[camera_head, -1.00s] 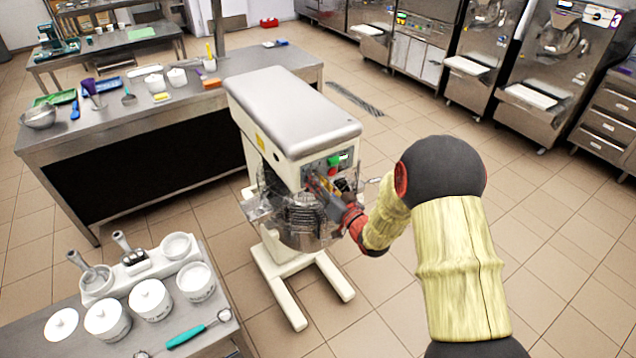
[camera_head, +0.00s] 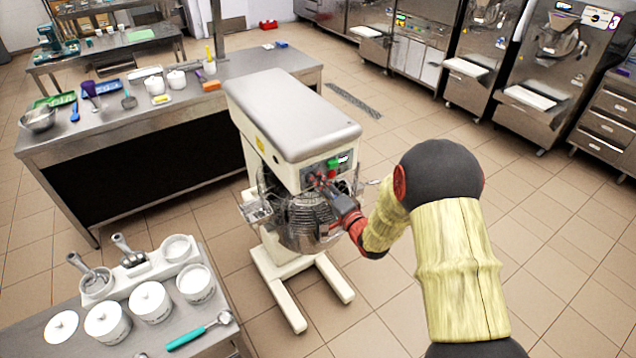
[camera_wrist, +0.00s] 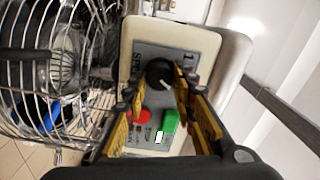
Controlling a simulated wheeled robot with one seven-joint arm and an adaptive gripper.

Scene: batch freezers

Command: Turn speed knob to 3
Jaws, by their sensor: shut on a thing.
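The speed knob (camera_wrist: 159,73) is a round black dial with a pale pointer mark, on the grey control panel (camera_wrist: 150,52) of the mixer. In the wrist view my gripper (camera_wrist: 160,84) has one finger on each side of the knob and is shut on it. The pale mark points toward the lower right; the panel's numerals are mostly unreadable, apart from a 1 at the right. In the head view my gripper (camera_head: 322,183) reaches the front panel of the white mixer (camera_head: 290,115), and the knob is hidden there.
A red button (camera_wrist: 142,116) and a green button (camera_wrist: 170,121) sit close below the knob, between my fingers. The mixer's wire bowl guard (camera_wrist: 45,65) is beside the panel. A counter (camera_head: 170,112) stands behind, and a table with white tubs (camera_head: 150,300) is at the lower left.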

